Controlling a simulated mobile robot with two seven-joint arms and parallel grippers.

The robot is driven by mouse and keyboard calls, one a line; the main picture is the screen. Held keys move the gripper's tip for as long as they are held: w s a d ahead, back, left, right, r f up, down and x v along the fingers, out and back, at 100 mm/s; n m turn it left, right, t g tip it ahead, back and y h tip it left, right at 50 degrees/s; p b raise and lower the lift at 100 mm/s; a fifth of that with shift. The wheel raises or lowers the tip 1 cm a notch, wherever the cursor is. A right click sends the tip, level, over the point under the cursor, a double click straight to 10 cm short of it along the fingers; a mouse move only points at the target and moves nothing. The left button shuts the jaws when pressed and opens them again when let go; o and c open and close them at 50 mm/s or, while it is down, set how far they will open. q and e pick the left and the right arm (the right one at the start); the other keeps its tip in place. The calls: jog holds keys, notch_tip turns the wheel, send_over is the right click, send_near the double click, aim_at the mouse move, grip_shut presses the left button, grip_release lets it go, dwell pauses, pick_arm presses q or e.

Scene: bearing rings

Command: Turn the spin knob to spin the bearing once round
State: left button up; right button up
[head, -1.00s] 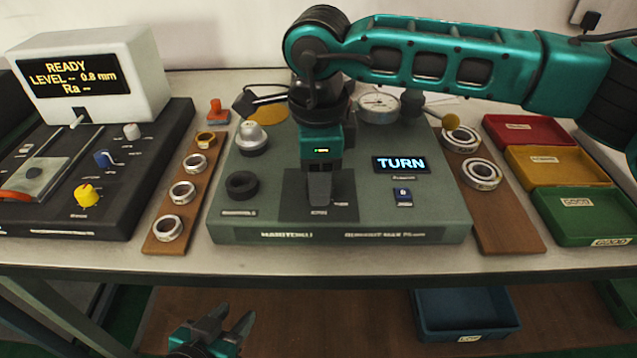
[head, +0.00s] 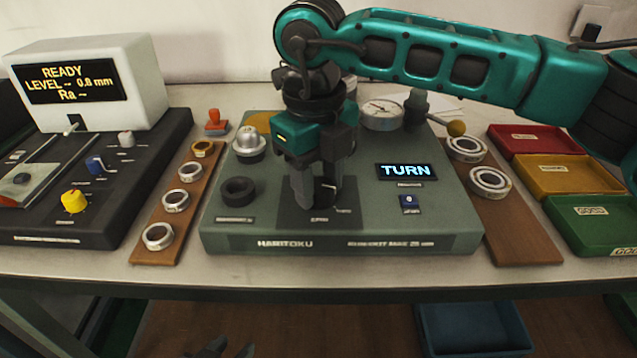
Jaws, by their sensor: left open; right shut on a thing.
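The green-grey bearing tester (head: 260,225) stands mid-table, with a lit display (head: 406,171) reading TURN. My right gripper (head: 318,200) points down over the dark square plate (head: 290,215) on its top. Its fingers are shut on the spin knob, which is mostly hidden between them; only a dark part shows. My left gripper (head: 222,349) is open and empty below the table's front edge, partly cut off by the frame.
A wooden strip with several rings (head: 177,200) lies left of the tester. Another strip with two bearings (head: 490,180) lies right. Red, yellow and green trays (head: 590,222) stand at the far right. A black roughness device (head: 60,225) stands left.

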jog(key=shift+m, duration=1.1)
jog(key=shift+m+b, duration=0.3)
jog(key=shift+m, duration=0.2)
jog(key=o, duration=1.1)
jog(key=shift+c, duration=0.2)
notch_tip(320, 180, up, 13)
jog(key=p, duration=0.2)
jog(key=shift+a+p, duration=0.25)
jog(key=shift+p, duration=0.1)
jog(key=shift+s, duration=0.1)
